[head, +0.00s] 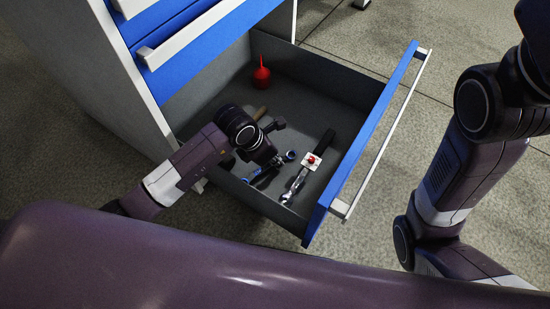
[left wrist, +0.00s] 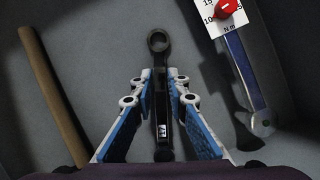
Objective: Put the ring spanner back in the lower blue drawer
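The lower blue drawer (head: 345,150) is pulled open, its grey inside facing up. My left gripper (head: 273,166) reaches down into it near the front left part. In the left wrist view, the dark ring spanner (left wrist: 158,80) lies between the two close-set fingertips of my left gripper (left wrist: 159,78). The fingers look shut on its handle, with the ring end sticking out beyond the tips. In the head view the ring end (head: 290,155) shows just right of the gripper, low in the drawer; contact with the floor is unclear. My right gripper is out of view.
A torque wrench (head: 297,184) with a white dial and red knob lies right of the spanner. A wooden handle (left wrist: 52,95) lies to its left. A red bulb-shaped bottle (head: 261,75) stands at the drawer's back. An upper blue drawer (head: 200,45) is shut above.

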